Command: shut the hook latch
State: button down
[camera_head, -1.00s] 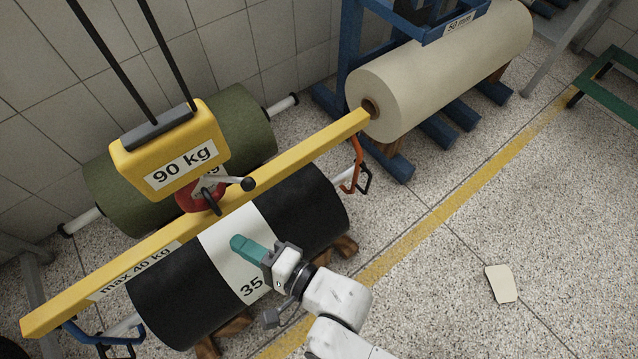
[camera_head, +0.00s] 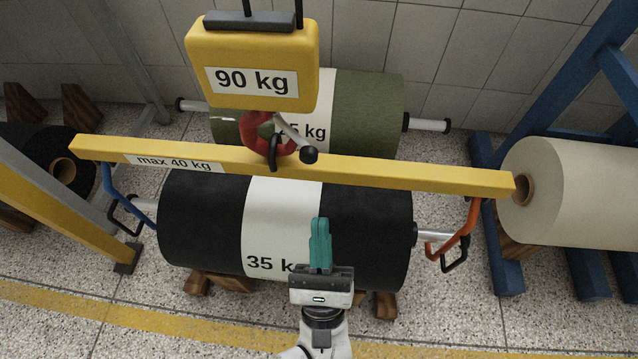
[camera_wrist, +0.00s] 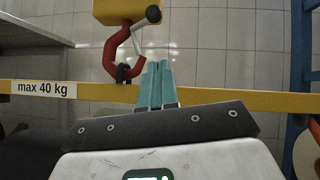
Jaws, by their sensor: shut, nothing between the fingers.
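The red hook (camera_head: 256,134) hangs under the yellow 90 kg block (camera_head: 252,66), with the beam's black eye (camera_head: 273,153) in its bowl. Its grey latch lever (camera_head: 291,130) slants down right to a black knob (camera_head: 309,155). In the wrist view the red hook (camera_wrist: 113,55) is at upper left, and the knob (camera_wrist: 153,14) sticks out to its upper right. The latch looks swung outward, but I cannot tell exactly how wide the mouth is. My gripper (camera_head: 320,222) has teal fingers pressed together, empty, below the knob and apart from it. Its fingertips (camera_wrist: 157,65) show right of the hook.
The yellow beam (camera_head: 400,174) crosses between my gripper and the hook. A black 35 kg roll (camera_head: 200,225) is below it, a green roll (camera_head: 365,110) behind. A cream roll (camera_head: 590,190) is at right.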

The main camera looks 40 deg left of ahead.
jog(key=w+a+r, duration=0.3)
jog(key=r, duration=0.4)
jog(key=shift+a, duration=0.3)
